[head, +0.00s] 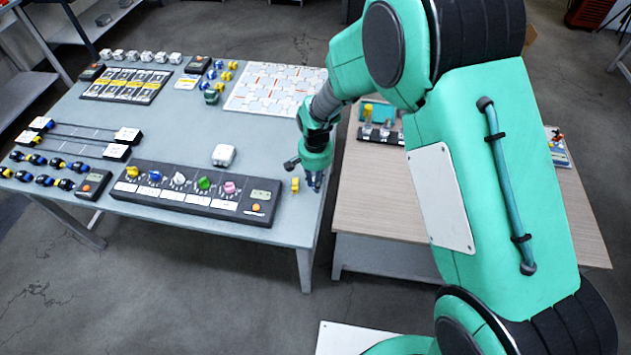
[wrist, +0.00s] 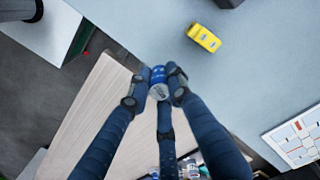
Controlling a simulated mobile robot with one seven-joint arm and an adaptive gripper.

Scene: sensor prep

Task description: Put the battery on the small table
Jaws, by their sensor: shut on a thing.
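My gripper (head: 314,181) is near the right edge of the large grey table in the head view. In the wrist view its fingers (wrist: 158,88) are shut on a small blue cylinder with a silver end, which looks like the battery (wrist: 158,76). In the head view the battery is too small or hidden to make out. The small table (head: 375,205) has a light wooden top and stands just right of the grey table. It also shows in the wrist view (wrist: 85,130), below and left of the fingers. The height of the battery above the grey table is hard to tell.
The grey table (head: 268,128) holds a yellow block (head: 295,185) near the gripper, a white block (head: 223,155), a knob panel (head: 185,190) and a white patterned board (head: 272,92). Small items in a rack (head: 385,132) stand at the wooden table's back. Its front left is clear.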

